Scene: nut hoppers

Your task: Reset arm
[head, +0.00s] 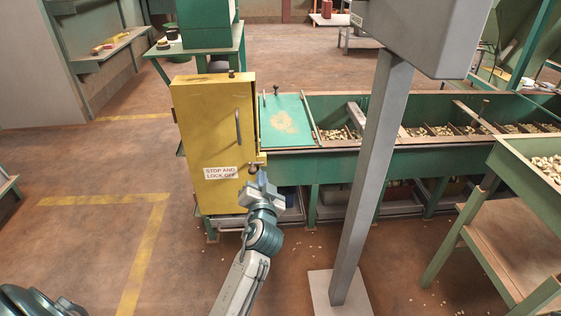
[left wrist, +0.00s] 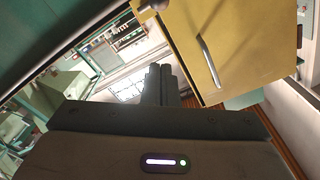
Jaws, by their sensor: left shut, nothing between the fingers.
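The yellow cabinet (head: 206,125) stands left of centre, with a "STOP AND LOCK OFF" label (head: 221,172) and a grey bar handle (head: 239,127). A small dark knob (head: 253,169) shows at its lower right edge. My left gripper (head: 261,181) is right beside this knob; I cannot tell whether they touch. In the left wrist view, the gripper's fingers (left wrist: 160,85) are together and empty. The cabinet (left wrist: 228,35) and its handle (left wrist: 211,61) show beyond them, and a rounded grey end (left wrist: 152,5) shows at the top edge. My right gripper is not in view.
A green hopper trough (head: 430,147) with nuts in compartments runs right from the cabinet. A green lid (head: 286,121) with a dark knob lies beside the cabinet. A grey post (head: 377,170) stands right of my arm. Open floor (head: 85,170) lies to the left.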

